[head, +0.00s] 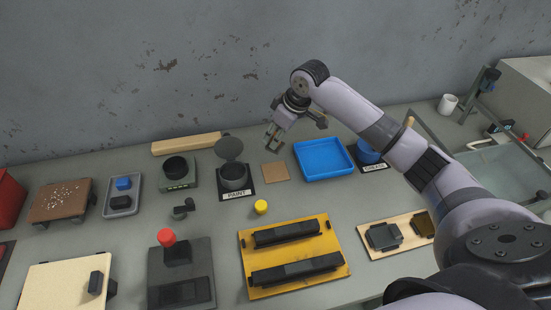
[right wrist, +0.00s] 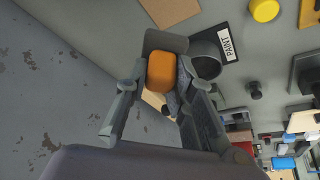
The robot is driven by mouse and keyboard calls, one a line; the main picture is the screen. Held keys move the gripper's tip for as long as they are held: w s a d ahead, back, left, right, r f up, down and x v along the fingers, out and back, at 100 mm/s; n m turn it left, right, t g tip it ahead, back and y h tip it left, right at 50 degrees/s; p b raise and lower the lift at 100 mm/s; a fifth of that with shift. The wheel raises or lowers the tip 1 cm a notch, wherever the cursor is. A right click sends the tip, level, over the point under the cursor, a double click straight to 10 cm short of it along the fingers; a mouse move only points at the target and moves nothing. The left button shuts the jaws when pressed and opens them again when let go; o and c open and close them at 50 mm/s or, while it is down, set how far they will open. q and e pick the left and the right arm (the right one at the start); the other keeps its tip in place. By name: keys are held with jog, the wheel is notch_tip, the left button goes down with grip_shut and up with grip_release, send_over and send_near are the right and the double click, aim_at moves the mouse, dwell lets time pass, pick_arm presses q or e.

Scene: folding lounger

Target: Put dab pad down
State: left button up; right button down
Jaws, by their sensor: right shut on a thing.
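My right gripper (head: 274,134) is raised above the back of the bench, near the wall. It is shut on a small orange block with rounded corners, which I take for the dab pad (right wrist: 162,72). The pad shows between the two fingers in the right wrist view, clear of the bench. In the head view the gripper's links mostly hide it. A bare tan square (head: 276,172) lies below, between the dark paint pot (head: 233,176) and the blue tray (head: 323,160). The paint pot's round lid (head: 229,148) stands open. My left gripper is not in view.
A yellow cylinder (head: 261,207) stands in front of the tan square. A yellow board (head: 293,288) with black bars lies nearer. A blue round pot (head: 367,152) stands beside the tray, partly behind my right arm. A wooden bar (head: 186,144) lies along the back.

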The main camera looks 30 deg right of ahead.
notch_tip(320, 180, down, 6)
jog(key=shift+r+p, duration=0.1)
jog(key=shift+p, duration=0.25)
notch_tip(320, 180, down, 4)
jog(key=shift+f+p, duration=0.1)
jog(key=shift+p, duration=0.25)
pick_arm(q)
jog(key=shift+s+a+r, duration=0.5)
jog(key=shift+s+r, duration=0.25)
pick_arm(e)
jog(key=shift+f, duration=0.15)
jog(key=shift+f, duration=0.15)
jog(key=c, duration=1.4)
grip_release()
jog(key=shift+o, duration=0.2)
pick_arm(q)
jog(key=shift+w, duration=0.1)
pick_arm(e)
jog(key=shift+r, duration=0.25)
pick_arm(q)
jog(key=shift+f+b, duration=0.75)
jog(key=shift+b, duration=0.05)
pick_arm(e)
jog(key=v, duration=1.2)
